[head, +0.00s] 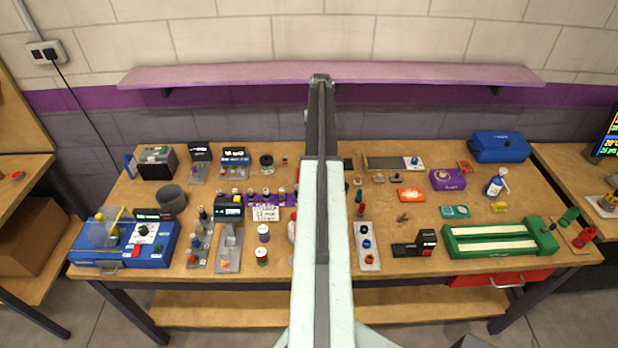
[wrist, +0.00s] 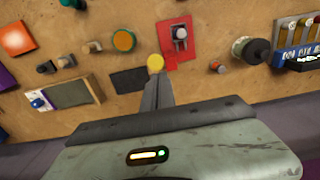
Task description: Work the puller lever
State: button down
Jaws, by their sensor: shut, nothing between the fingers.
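In the wrist view a red plate (wrist: 175,55) lies on the wooden table, with a grey upright fitting (wrist: 180,36) on it; I cannot tell for sure whether this is the puller lever. My gripper (wrist: 157,84) is shut and empty, its narrow fingers pointing at the tabletop just beside the red plate. A yellow round piece (wrist: 155,62) shows right at the fingertips; I cannot tell whether they touch it. In the head view my raised arm covers the middle of the table, and hides the gripper and most of the red plate.
Near the fingers are a dark flat pad (wrist: 129,80), a round dark-and-green knob (wrist: 250,49) and an orange-topped cylinder (wrist: 123,41). The table (head: 300,275) is crowded with devices, including a blue box (head: 500,146) and a green tray (head: 452,240). A purple shelf (head: 220,75) spans the wall behind.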

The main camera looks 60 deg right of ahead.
jog(key=shift+f+b, duration=0.3)
jog(key=shift+f, duration=0.2)
jog(key=shift+s+a, duration=0.35)
jog(key=shift+a, duration=0.25)
jog(key=shift+s+a+f, duration=0.15)
jog(key=shift+s+a, duration=0.15)
jog(key=shift+a, duration=0.1)
dwell(0.3)
